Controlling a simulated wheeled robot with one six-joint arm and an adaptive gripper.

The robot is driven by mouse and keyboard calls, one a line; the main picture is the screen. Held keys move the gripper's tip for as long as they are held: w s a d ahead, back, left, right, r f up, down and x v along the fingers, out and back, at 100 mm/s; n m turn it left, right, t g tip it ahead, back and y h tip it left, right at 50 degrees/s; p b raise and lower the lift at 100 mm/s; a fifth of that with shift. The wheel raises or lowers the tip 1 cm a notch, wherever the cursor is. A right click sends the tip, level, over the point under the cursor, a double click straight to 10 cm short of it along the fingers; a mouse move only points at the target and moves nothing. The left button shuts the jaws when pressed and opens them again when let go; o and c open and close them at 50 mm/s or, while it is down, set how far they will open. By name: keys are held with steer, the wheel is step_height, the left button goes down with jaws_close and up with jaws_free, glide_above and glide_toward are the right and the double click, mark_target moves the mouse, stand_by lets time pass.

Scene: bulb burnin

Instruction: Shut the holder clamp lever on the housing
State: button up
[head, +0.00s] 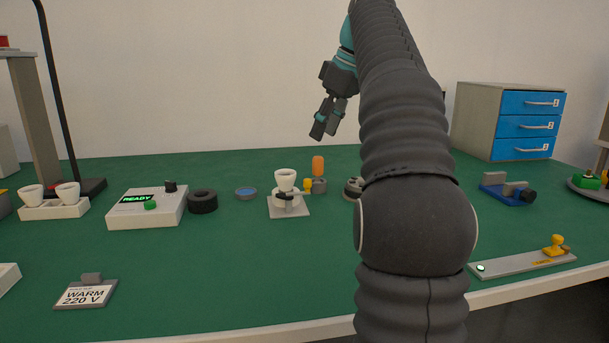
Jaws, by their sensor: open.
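A white cup-shaped holder (285,178) stands upright on a small grey plate (289,212) near the middle of the green table. A dark part (288,197) sits across its front. An upright orange handle (318,165) rises from a small grey block (319,185) just right of the holder, with a small yellow piece beside it. I cannot tell for sure which of these is the clamp lever or whether it is shut. My gripper (325,129) is open and empty, pointing down, in the air above and slightly right of the holder, touching nothing.
A white box reading READY (140,215), a black ring (203,201) and a blue disc (246,193) stand left of the holder. A round dark part (353,188) is partly hidden by my arm. A blue vise (508,193) stands right. The front middle table is clear.

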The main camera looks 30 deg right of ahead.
mark_target(309, 180)
steer(key=b+x, duration=0.1)
steer(key=x, duration=0.3)
steer(key=b+x, duration=0.1)
steer(key=x, duration=0.3)
steer(key=b+x, duration=0.2)
steer(key=x, duration=0.2)
steer(key=shift+s+d+f, duration=0.1)
steer(key=shift+d+f, duration=0.15)
steer(key=shift+f, duration=0.05)
steer(key=shift+c, duration=0.2)
jaws_close()
